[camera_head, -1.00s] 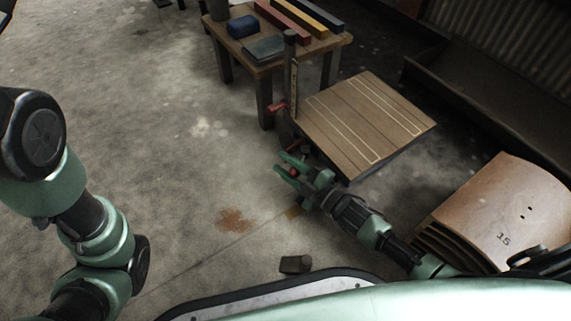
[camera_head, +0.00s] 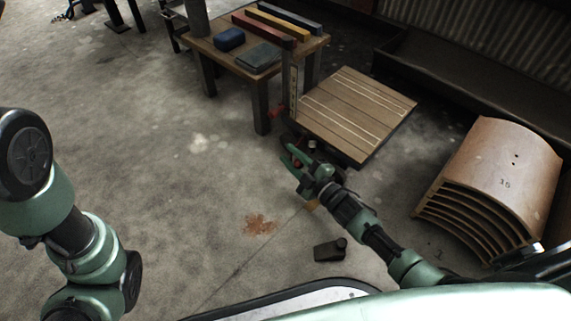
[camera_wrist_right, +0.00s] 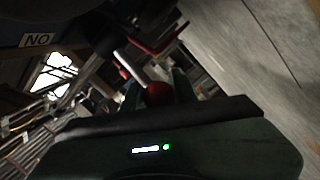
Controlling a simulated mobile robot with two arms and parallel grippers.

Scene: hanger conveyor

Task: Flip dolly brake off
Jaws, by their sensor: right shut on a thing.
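The dolly (camera_head: 352,108) is a low wooden plank platform with pale lines, and an upright post (camera_head: 293,88) stands at its left corner. My right gripper (camera_head: 294,157) is low at the dolly's near left corner. It is shut on a red ball knob, the brake knob by its look. The knob (camera_wrist_right: 157,92) sits between the fingers in the right wrist view, with a pale rod leading up and left from nearby. The lever's base is hidden. My left arm shows at the left, but its gripper is out of view.
A stack of curved wooden panels (camera_head: 505,170) is at the right. A small dark block (camera_head: 328,251) lies on the floor near my base. Open floor spreads left.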

